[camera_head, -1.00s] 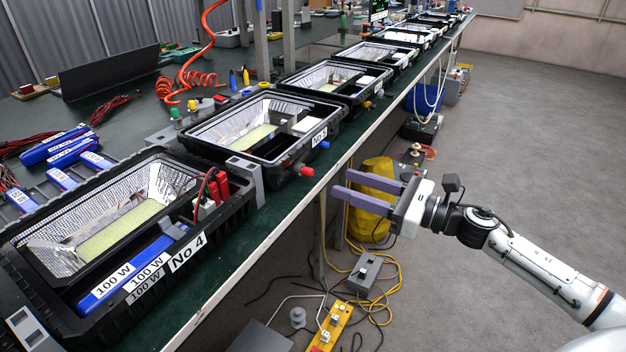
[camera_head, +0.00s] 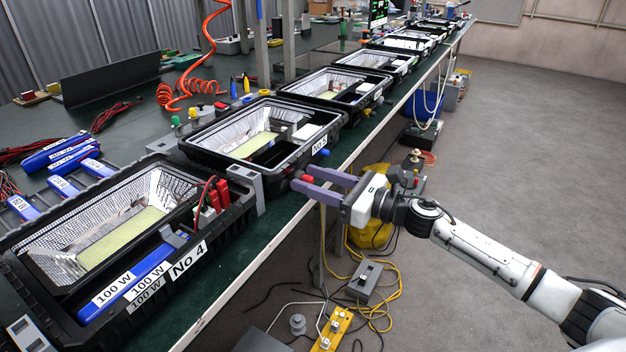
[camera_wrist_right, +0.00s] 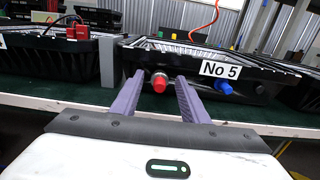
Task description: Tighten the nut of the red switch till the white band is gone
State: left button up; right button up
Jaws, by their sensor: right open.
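The red switch (camera_head: 307,178) sticks out of the front wall of the black housing labelled No 5 (camera_wrist_right: 262,88). In the right wrist view, the red switch (camera_wrist_right: 160,84) shows a round red end with a pale ring behind it; the width of any white band is too small to tell. My right gripper (camera_head: 299,177) is open, its two purple fingers pointing at the housing. In the right wrist view, the gripper (camera_wrist_right: 160,78) has one finger on each side of the switch, with gaps visible. My left gripper is not in view.
A blue switch (camera_head: 322,152) sits right of the red one on the same wall, close to the right finger in the wrist view. The No 4 housing (camera_head: 187,262) stands nearer, with a grey bracket (camera_head: 246,184) between. Open floor lies right of the bench.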

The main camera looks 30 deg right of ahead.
jog(key=shift+c, duration=0.5)
grip_shut()
